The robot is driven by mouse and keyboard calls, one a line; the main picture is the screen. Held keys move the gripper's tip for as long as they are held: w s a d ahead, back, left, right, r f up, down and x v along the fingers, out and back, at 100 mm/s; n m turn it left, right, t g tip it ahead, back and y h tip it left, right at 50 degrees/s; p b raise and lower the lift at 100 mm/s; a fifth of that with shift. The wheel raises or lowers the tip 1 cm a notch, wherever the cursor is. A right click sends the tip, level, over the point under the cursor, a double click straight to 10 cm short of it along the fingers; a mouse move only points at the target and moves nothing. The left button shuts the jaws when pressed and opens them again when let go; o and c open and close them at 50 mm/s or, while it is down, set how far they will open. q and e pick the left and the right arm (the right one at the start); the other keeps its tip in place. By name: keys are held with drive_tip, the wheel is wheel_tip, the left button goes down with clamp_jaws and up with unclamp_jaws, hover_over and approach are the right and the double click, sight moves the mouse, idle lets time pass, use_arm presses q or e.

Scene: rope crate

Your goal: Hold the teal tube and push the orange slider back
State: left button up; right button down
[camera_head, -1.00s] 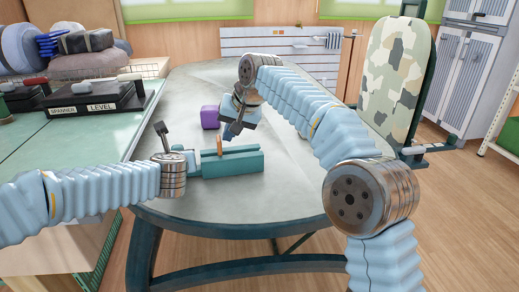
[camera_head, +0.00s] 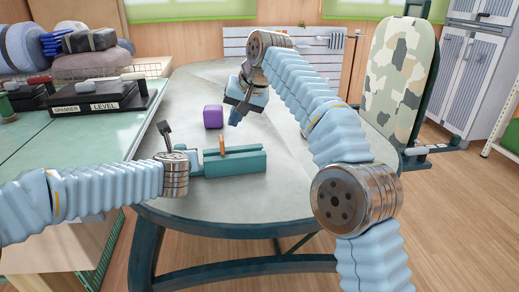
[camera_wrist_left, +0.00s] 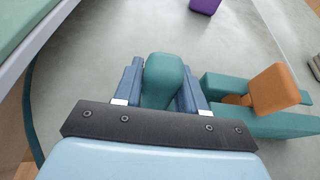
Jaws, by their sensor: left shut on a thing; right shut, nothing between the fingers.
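The teal tube (camera_head: 245,165) lies along the table, a long block with a groove in its top. The orange slider (camera_head: 222,145) stands upright from the groove, towards the tube's left part. It also shows in the left wrist view (camera_wrist_left: 272,90). My left gripper (camera_wrist_left: 162,85) is shut on the teal tube's end, one blue finger on each side; in the head view (camera_head: 192,160) its wrist hides part of that end. My right gripper (camera_head: 235,120) is shut and empty, pointing down behind the tube, apart from the slider.
A purple cube (camera_head: 213,116) stands on the grey table (camera_head: 190,85), just left of my right gripper. A green bench (camera_head: 60,135) with labelled black holders adjoins at left. A camouflage-patterned board (camera_head: 400,75) stands at the right edge. The table's front right is clear.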

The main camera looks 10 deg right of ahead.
use_arm(q)
drive_tip(key=o, duration=1.2)
drive_tip(key=shift+o, duration=0.2)
drive_tip(key=v, duration=1.2)
drive_tip(key=shift+f, duration=0.15)
